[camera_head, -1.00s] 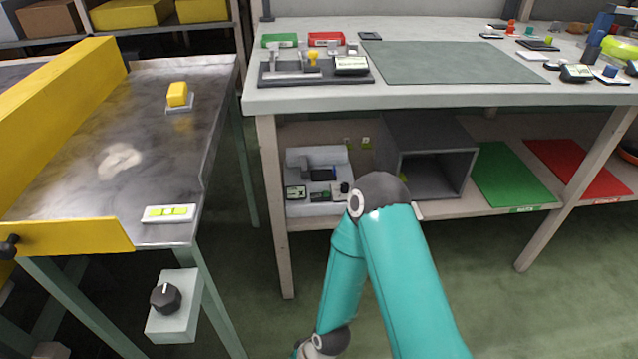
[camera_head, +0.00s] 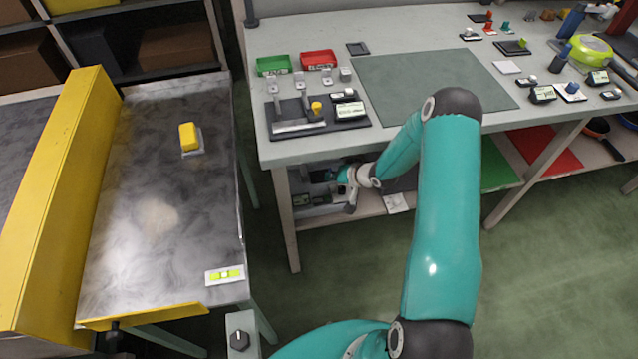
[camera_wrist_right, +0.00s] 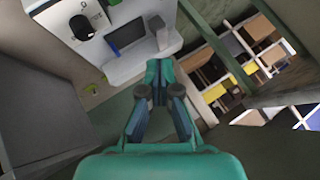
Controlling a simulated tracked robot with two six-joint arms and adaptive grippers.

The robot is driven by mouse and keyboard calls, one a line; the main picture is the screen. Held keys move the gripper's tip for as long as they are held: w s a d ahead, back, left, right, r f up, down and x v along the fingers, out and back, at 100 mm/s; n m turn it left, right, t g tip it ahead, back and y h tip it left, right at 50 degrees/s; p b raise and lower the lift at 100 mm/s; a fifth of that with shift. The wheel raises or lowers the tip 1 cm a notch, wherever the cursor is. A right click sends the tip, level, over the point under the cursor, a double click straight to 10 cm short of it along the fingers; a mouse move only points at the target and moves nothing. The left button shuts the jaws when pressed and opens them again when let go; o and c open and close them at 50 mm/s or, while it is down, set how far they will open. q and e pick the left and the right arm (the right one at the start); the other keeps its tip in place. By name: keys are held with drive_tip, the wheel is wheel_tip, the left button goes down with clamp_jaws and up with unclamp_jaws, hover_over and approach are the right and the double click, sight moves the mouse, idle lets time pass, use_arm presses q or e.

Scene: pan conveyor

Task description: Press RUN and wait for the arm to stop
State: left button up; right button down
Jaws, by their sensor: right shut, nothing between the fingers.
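A pale grey machine (camera_head: 318,190) stands on the bench's lower shelf, partly hidden under the tabletop and by my right arm. In the right wrist view the machine (camera_wrist_right: 130,62) shows a dark screen (camera_wrist_right: 126,34) and a round black part (camera_wrist_right: 82,27). I cannot make out which part is RUN. My right gripper (camera_head: 350,188) is shut and empty, low at the shelf's front, by the machine's right side. In the wrist view its fingertips (camera_wrist_right: 160,78) point at the machine's lower edge; I cannot tell whether they touch. My left gripper is out of view.
A metal table (camera_head: 130,225) with a yellow rail (camera_head: 65,190) stands at left, with a yellow block (camera_head: 188,136) on it. The bench top (camera_head: 400,35) holds trays and small items. A grey mat (camera_head: 395,85) lies bare. The bench edge overhangs the shelf.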

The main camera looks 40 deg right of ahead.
sight(328, 197)
drive_tip(key=shift+w+r, duration=0.15)
drive_tip(key=shift+w, duration=0.15)
drive_tip(key=shift+w, duration=0.1)
drive_tip(key=shift+a, duration=0.1)
wheel_tip(328, 197, down, 9)
drive_tip(key=b, duration=0.7)
drive_tip(key=shift+r, duration=0.1)
idle(1.1)
drive_tip(key=shift+f+b, duration=0.3)
drive_tip(key=shift+f, duration=0.05)
